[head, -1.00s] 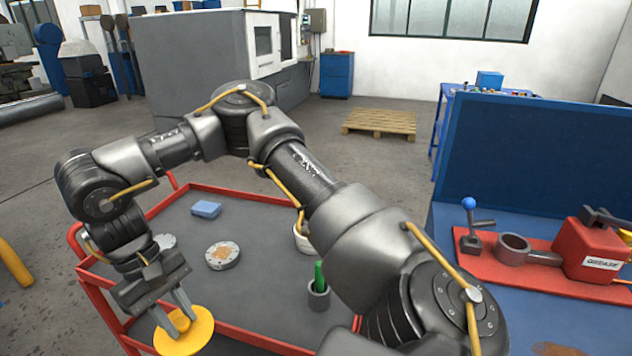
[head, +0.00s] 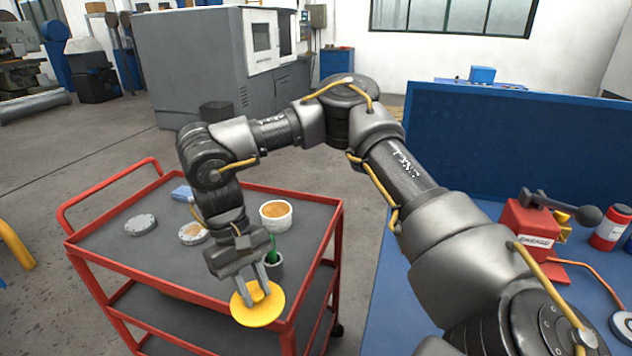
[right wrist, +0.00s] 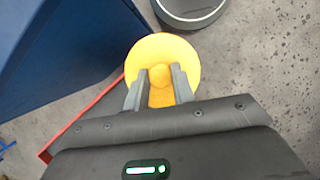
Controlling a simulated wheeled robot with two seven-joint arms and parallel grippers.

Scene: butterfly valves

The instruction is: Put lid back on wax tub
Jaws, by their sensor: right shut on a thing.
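The yellow lid (head: 248,316) is a round disc with a knob on top. My right gripper (head: 258,291) is shut on that knob and holds the lid near the front edge of the red trolley. In the right wrist view the lid (right wrist: 187,58) lies between the fingers of the gripper (right wrist: 158,78). The wax tub (head: 286,222) is a white round tub with orange-brown wax showing at its open top. It stands on the trolley top, behind and slightly right of the lid. My left gripper is not in view.
A blue bench (head: 388,300) with a red grease box (head: 528,232) stands to the right.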

